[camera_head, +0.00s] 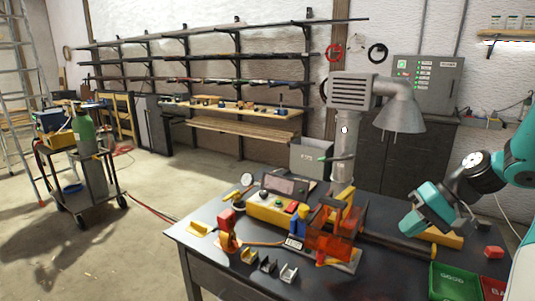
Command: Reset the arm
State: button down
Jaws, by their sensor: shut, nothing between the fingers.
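My arm reaches in from the right edge. My gripper (410,226), a teal block at the arm's end, hangs over the right part of the dark workbench (200,252). It is shut and holds nothing. Its fingertips are small and hard to make out. It is to the right of an orange-red fixture (334,240) and apart from it. The bar is partly hidden.
Small brackets (288,273) stand at the bench's front. A green bin (452,283) marked GOOD and a red bin (494,288) are at the front right, near a small red block (493,252). A grey extraction hood (400,115) rises behind the bench. A gas-bottle cart (95,190) stands left.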

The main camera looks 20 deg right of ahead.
jog(key=a+r+n+g, duration=0.2)
jog(key=a+r+n, duration=0.1)
jog(key=a, duration=0.7)
jog(key=a+r+n+g, duration=0.1)
jog(key=a+r+n, duration=0.15)
jog(key=a, duration=0.65)
jog(key=s+a+r+n+g+h, duration=0.1)
jog(key=s+a+r+n+h, duration=0.1)
jog(key=s+a+n, duration=0.5)
jog(key=s+a, duration=0.4)
jog(key=a, duration=0.2)
jog(key=shift+s+a+r+n, duration=0.35)
jog(key=shift+a, duration=0.05)
